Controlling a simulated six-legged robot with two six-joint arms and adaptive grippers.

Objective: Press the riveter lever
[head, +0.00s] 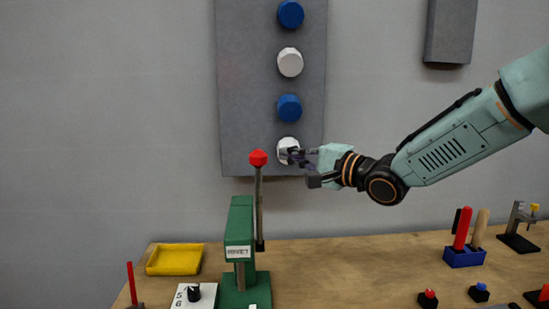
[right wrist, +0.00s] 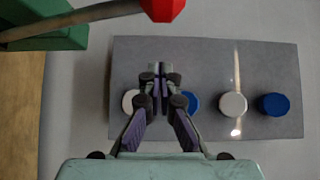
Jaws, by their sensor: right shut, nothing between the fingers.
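The green riveter (head: 240,240) stands on the workbench with its lever (head: 259,205) upright, tipped by a red knob (head: 258,158). In the right wrist view the red knob (right wrist: 163,8) shows at the top edge, with the lever (right wrist: 75,18) running left to the green body (right wrist: 40,35). My right gripper (head: 290,156) is shut and empty. It is to the right of the red knob, at about the knob's height in the picture, and overlaps the lowest white knob on the wall panel. In the right wrist view its fingertips (right wrist: 158,70) are together below the red knob. My left gripper is not in view.
A grey wall panel (head: 240,90) carries blue and white round knobs behind the riveter. On the workbench (head: 350,260) are a yellow tray (head: 175,259), a white dial plate (head: 195,297), a blue tool holder (head: 463,257) and small buttons (head: 427,298).

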